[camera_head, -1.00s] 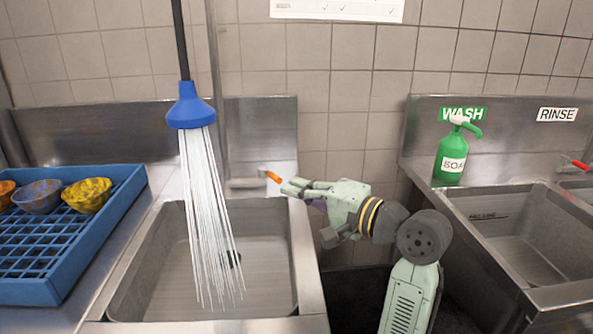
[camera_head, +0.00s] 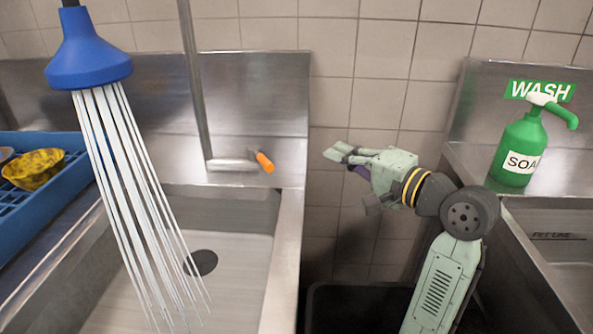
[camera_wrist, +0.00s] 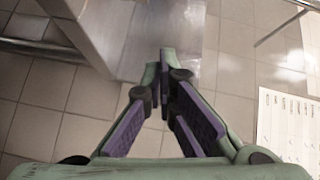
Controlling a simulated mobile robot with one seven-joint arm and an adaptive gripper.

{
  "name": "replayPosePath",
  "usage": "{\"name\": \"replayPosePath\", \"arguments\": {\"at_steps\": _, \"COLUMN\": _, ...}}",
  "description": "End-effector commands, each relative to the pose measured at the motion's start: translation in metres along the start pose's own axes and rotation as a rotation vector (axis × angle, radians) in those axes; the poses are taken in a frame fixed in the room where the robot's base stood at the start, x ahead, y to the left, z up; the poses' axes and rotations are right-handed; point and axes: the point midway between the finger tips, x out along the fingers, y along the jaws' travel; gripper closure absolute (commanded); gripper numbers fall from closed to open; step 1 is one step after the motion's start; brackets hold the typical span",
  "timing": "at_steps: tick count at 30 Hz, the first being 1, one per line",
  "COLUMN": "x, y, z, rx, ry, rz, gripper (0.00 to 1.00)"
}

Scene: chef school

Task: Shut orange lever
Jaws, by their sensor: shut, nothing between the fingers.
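The orange lever (camera_head: 264,162) sticks out at the right end of a metal pipe fitting (camera_head: 232,164) on the back wall of the left sink. Water streams from the blue spray head (camera_head: 90,50) into that sink. My gripper (camera_head: 332,152) is shut and empty. In the head view it is to the right of the lever, with a clear gap between them, its fingers pointing left. In the wrist view the fingertips of my gripper (camera_wrist: 163,60) are together in front of a metal surface; the lever cannot be made out there.
The left sink (camera_head: 285,250) has a raised metal rim near my arm. A blue rack (camera_head: 40,205) with a yellow bowl (camera_head: 33,168) stands at the left. A green soap bottle (camera_head: 520,150) stands by the right sink. A dark bin (camera_head: 350,305) is below my arm.

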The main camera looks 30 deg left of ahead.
Motion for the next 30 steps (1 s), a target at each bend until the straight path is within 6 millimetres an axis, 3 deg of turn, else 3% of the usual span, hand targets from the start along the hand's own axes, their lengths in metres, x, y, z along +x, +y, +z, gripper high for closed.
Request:
{"name": "replayPosePath", "arguments": {"at_steps": 1, "x": 0.001, "y": 0.015, "z": 0.003, "rx": -0.001, "ry": 0.0, "rz": 0.0, "gripper": 1.0}}
{"name": "replayPosePath", "arguments": {"at_steps": 3, "x": 0.001, "y": 0.023, "z": 0.004, "rx": -0.001, "ry": 0.0, "rz": 0.0, "gripper": 1.0}}
{"name": "replayPosePath", "arguments": {"at_steps": 11, "x": 0.009, "y": 0.03, "z": 0.006, "rx": 0.0, "ry": -0.003, "rz": 0.0, "gripper": 1.0}}
{"name": "replayPosePath", "arguments": {"at_steps": 26, "x": 0.106, "y": 0.028, "z": 0.007, "rx": 0.002, "ry": -0.005, "rz": 0.002, "gripper": 1.0}}
{"name": "replayPosePath", "arguments": {"at_steps": 30, "x": 0.108, "y": 0.029, "z": 0.029, "rx": -0.001, "ry": -0.001, "rz": 0.0, "gripper": 1.0}}
